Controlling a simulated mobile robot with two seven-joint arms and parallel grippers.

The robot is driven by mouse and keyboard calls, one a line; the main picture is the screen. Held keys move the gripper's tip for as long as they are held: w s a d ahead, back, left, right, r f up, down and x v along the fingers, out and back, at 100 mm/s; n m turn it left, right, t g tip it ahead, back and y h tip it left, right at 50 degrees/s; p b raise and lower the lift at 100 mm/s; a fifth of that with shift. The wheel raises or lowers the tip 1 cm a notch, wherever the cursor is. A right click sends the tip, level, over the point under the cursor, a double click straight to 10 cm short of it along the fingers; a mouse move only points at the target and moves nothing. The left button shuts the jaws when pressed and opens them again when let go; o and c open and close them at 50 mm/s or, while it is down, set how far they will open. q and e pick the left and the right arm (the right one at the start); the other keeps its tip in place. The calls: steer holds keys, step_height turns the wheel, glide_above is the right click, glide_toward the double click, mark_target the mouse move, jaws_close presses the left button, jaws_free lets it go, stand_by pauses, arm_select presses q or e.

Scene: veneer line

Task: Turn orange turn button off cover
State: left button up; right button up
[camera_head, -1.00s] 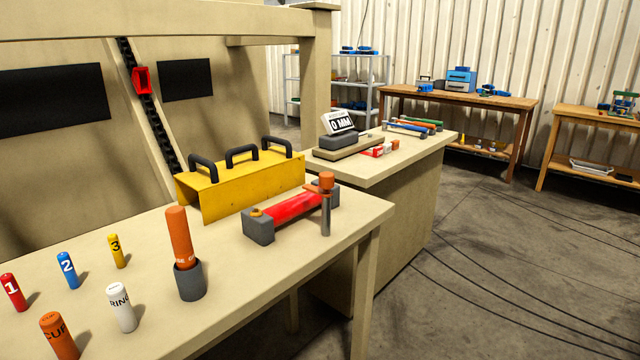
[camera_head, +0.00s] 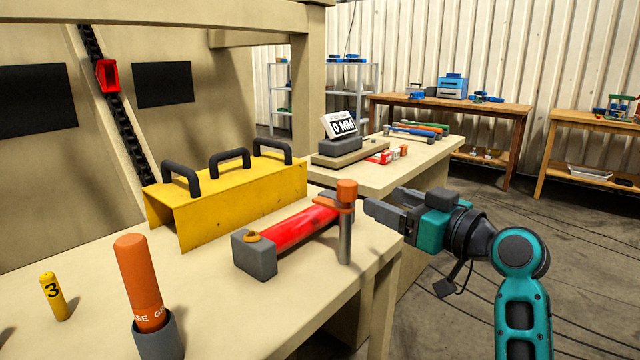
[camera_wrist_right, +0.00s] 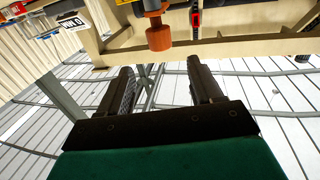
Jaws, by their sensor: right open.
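An orange knob (camera_head: 347,188) tops an upright grey metal pin at the right end of a red bar (camera_head: 298,228) held between dark grey blocks. A small orange piece (camera_head: 254,236) lies on the near left block (camera_head: 256,257). I cannot tell which orange part is the turn button. A yellow cover (camera_head: 240,202) with black handles stands behind. My right gripper (camera_head: 384,204) is open and empty, just right of the knob and apart from it. In the right wrist view the knob (camera_wrist_right: 159,38) shows beyond the spread fingers (camera_wrist_right: 160,66). My left gripper is out of view.
An orange cylinder (camera_head: 140,280) stands in a grey cup (camera_head: 158,338) at the front left, near a yellow marker (camera_head: 54,295). A second table (camera_head: 385,180) behind bears a "0 MM" gauge (camera_head: 341,125). Bench space in front of the red bar is clear.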

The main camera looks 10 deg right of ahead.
mark_target(340, 182)
steer(key=x, duration=1.2)
steer(key=shift+w+a+r, duration=0.1)
steer(key=shift+w, duration=0.1)
jaws_close()
